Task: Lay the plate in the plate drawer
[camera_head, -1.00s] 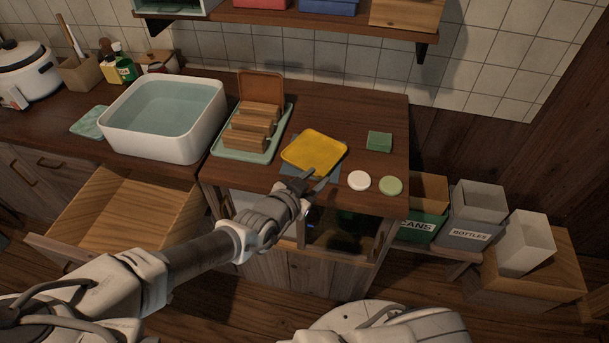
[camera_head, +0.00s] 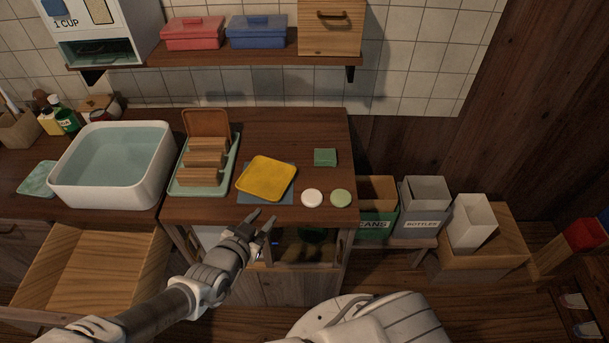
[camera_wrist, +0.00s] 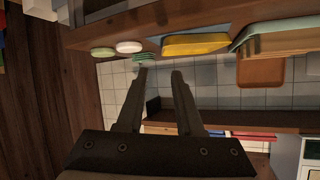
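The yellow square plate (camera_head: 267,178) lies on a blue-grey cloth (camera_head: 286,198) near the counter's front edge; it also shows in the wrist view (camera_wrist: 195,44). My gripper (camera_head: 260,219) is open and empty, just in front of the counter edge and apart from the plate. In the wrist view its two fingers (camera_wrist: 160,72) stand apart with nothing between them. An open, empty wooden drawer (camera_head: 95,268) is pulled out below the sink at the left; whether it is the plate drawer is not marked.
A white water-filled basin (camera_head: 106,203) and a green tray with a wooden rack (camera_head: 172,188) stand left of the plate. A green sponge (camera_head: 325,157), a white disc (camera_head: 312,198) and a green disc (camera_head: 340,198) lie right. Bins (camera_head: 423,193) stand beyond the counter's right end.

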